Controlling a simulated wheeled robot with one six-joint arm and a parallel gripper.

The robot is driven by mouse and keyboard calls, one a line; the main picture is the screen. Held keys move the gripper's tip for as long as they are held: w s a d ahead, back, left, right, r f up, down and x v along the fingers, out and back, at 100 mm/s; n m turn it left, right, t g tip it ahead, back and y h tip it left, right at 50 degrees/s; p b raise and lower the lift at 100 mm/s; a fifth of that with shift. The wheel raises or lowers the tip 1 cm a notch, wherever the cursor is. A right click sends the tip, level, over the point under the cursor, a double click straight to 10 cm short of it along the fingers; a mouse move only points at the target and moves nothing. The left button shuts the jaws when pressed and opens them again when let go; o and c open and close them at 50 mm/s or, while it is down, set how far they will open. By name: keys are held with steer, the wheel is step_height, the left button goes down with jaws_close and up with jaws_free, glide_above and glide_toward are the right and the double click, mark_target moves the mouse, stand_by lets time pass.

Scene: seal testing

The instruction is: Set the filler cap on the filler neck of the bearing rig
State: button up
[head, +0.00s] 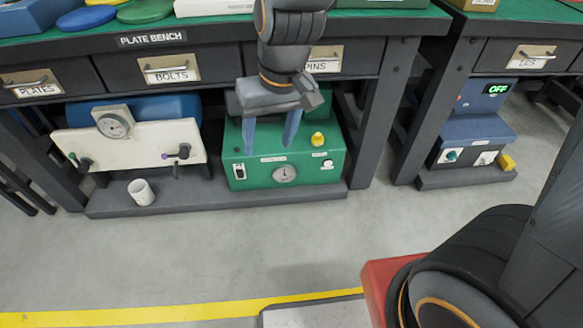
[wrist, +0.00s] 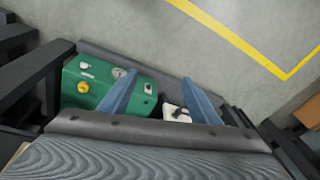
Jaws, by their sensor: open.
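A green box-shaped rig (head: 240,172) stands on the low shelf under the plate bench, with a round gauge and a yellow knob-like cap (head: 318,139) at its upper right. The rig (wrist: 145,84) and the yellow piece (wrist: 83,87) also show in the wrist view. I cannot read the labels or tell which rig is the bearing rig; no bare filler neck is clearly visible. My gripper (head: 269,147) is open and empty, its blue fingers pointing down in front of the green rig's upper part. The fingers (wrist: 158,76) show apart in the wrist view.
A white panel rig (head: 140,140) and a white cup-like piece (head: 140,192) are left on the shelf (head: 250,201). A blue rig (head: 480,130) with an OFF display and a yellow block (head: 507,162) stands right. The bench's drawers overhang. The floor (head: 200,250) in front is clear.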

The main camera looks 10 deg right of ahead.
steer(key=s+d+r+n+g+h, duration=0.1)
steer(key=s+d+r, duration=0.2)
steer(key=s, duration=0.8)
steer(key=shift+s+d+r+n, duration=0.15)
steer(key=shift+s+d+n, duration=0.05)
steer(key=shift+s+n, duration=0.15)
stand_by(0.4)
steer(key=d+r+m+p, duration=0.5)
steer(key=d+r+p, duration=1)
steer(key=r+p, duration=0.4)
steer(key=p, duration=0.5)
steer(key=shift+s+d+r+h, duration=0.2)
steer(key=shift+s+h, duration=0.2)
